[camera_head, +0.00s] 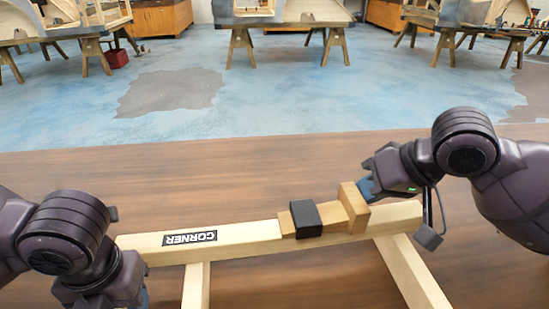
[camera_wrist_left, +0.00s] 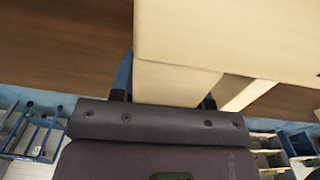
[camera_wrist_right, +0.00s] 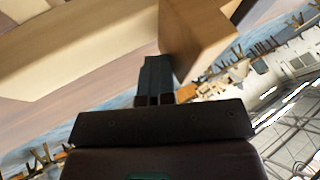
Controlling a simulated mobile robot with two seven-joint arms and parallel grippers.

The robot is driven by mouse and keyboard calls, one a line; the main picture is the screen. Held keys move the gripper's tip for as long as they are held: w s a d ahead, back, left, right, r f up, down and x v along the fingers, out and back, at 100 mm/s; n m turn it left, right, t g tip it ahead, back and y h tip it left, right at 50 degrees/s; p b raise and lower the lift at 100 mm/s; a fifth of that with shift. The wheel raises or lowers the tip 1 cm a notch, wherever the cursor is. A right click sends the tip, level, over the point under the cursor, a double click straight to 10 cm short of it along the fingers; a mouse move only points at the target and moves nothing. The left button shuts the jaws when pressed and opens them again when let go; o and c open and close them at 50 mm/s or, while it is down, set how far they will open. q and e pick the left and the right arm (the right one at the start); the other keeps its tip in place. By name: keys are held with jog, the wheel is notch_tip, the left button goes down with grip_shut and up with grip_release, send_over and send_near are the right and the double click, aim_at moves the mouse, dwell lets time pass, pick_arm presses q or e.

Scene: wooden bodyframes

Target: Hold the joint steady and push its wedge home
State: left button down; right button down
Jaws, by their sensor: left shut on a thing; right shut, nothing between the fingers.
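The joint is a pale wooden frame with a long beam (camera_head: 250,237) labelled CORNER and two legs running toward me. On the beam lies a tan wooden wedge (camera_head: 338,216) with a black block (camera_head: 305,218) across it and a square wooden head (camera_head: 353,205) at its right end. My left gripper (camera_wrist_left: 166,88) is shut on a pale wooden part of the frame; its fingers are mostly hidden in the head view. My right gripper (camera_head: 368,190) is shut and empty, its blue fingertips at the head's right side, seemingly touching it. The head also shows in the right wrist view (camera_wrist_right: 198,38).
The brown tabletop (camera_head: 180,180) is clear around the frame. Beyond it is a blue floor with worn patches. Trestles (camera_head: 242,45) carrying wooden bodyframes and a red box (camera_head: 116,57) stand far back.

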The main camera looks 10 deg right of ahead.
pick_arm(q)
jog(key=shift+d, duration=0.3)
pick_arm(e)
jog(key=shift+s+a, duration=0.25)
jog(key=shift+a, duration=0.15)
jog(key=shift+d+f, duration=0.1)
jog(key=shift+d, duration=0.4)
jog(key=d, duration=0.4)
jog(key=shift+w+d+r, duration=0.1)
jog(key=shift+w+r, duration=0.05)
jog(key=shift+r, duration=0.2)
pick_arm(q)
jog(key=shift+a, duration=0.15)
pick_arm(e)
jog(key=v, duration=0.9)
jog(key=shift+r, duration=0.15)
pick_arm(q)
jog(key=c, duration=0.5)
grip_release()
